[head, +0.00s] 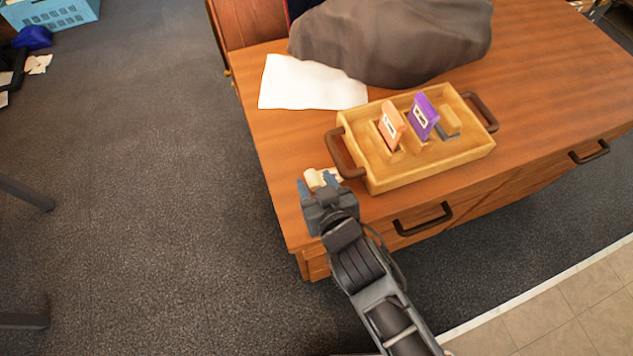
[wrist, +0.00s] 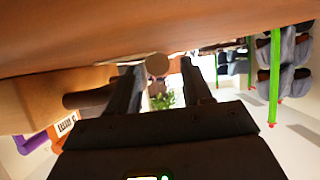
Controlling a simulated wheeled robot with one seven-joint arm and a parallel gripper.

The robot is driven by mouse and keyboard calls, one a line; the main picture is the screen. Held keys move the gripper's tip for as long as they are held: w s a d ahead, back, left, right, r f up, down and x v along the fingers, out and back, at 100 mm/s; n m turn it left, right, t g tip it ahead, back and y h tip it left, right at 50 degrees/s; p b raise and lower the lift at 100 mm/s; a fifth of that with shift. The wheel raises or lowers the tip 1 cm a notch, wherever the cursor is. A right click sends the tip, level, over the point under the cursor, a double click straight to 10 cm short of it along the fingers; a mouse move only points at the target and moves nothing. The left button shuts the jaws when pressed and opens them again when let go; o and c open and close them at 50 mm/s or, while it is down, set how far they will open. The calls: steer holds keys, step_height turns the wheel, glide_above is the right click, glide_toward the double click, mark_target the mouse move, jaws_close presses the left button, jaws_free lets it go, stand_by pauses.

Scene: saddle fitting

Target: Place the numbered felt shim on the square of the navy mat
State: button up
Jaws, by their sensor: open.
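An orange shim (head: 392,124) and a purple shim (head: 422,117), each with a white printed label, stand upright in slots of a wooden tray (head: 384,183). I cannot read the labels. My gripper (head: 318,190) is open at the table's front left, beside the tray's left handle and apart from both shims. A small cream piece (head: 322,178) is just beyond it. In the wrist view a round beige end (wrist: 157,65) shows between the open fingers; I cannot tell if they touch it. The orange (wrist: 66,126) and purple (wrist: 32,142) shims show at lower left there. I cannot make out a navy mat.
The tray has dark handles (head: 345,157) at both ends and a small wooden block (head: 449,120) in its right part. A white sheet (head: 305,85) and a large dark draped lump (head: 395,38) lie behind. The wooden table (head: 560,75) is bare at right.

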steer(key=shift+r, duration=0.15)
steer(key=v, duration=1.2)
